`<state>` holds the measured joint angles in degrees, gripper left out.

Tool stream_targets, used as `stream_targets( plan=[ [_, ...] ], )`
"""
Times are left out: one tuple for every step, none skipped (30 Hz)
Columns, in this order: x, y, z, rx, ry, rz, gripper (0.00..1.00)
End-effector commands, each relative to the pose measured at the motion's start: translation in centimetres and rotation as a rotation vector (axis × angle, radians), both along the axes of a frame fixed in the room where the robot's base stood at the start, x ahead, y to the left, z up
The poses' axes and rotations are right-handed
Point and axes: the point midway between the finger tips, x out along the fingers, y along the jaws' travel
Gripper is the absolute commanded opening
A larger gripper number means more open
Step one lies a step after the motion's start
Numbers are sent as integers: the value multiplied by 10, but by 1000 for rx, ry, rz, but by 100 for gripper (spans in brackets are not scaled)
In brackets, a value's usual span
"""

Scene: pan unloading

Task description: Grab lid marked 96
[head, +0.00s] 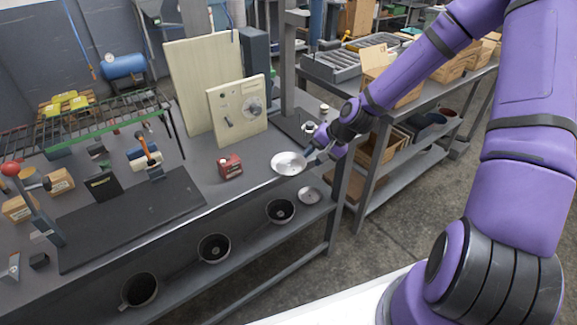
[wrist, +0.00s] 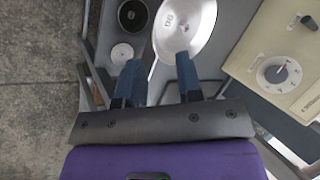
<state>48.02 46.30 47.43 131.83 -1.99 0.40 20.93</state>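A shiny round metal lid (head: 289,162) lies at the right end of the workbench top, near its front edge. In the wrist view the lid (wrist: 196,24) is at the top centre, with a small marking that is too blurred to read surely as 96. My gripper (wrist: 158,58) is open, its two dark blue fingers apart. The right finger overlaps the lid's near part in the picture; I cannot tell whether it touches. In the head view my gripper (head: 320,152) is just right of the lid.
A second, smaller-looking lid (head: 309,195) lies on the lower shelf, beside several dark pots (head: 280,211). A red canister (head: 230,166) stands left of the lid. A cream panel with a dial (head: 238,110) stands behind.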

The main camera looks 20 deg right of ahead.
Motion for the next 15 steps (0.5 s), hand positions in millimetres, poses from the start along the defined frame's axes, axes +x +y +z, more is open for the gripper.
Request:
stream_targets(
  plan=[
    [1, 1, -2, 0, 1, 1, 33],
    [2, 2, -4, 0, 1, 1, 33],
    [3, 3, -7, 1, 0, 1, 33],
    [4, 5, -10, 2, 1, 1, 33],
    [5, 6, -14, 1, 2, 2, 33],
    [7, 8, -20, 2, 3, 1, 33],
    [9, 10, -24, 2, 3, 1, 33],
    [11, 12, -28, 2, 2, 2, 33],
    [13, 14, -32, 1, 1, 1, 33],
    [14, 15, -35, 2, 3, 1, 33],
    [14, 17, -38, 1, 2, 2, 33],
    [16, 19, -40, 1, 1, 1, 33],
    [16, 19, -42, 1, 1, 1, 33],
    [17, 20, -43, 0, 1, 1, 33],
    [17, 20, -44, 0, 0, 0, 33]
  ],
)
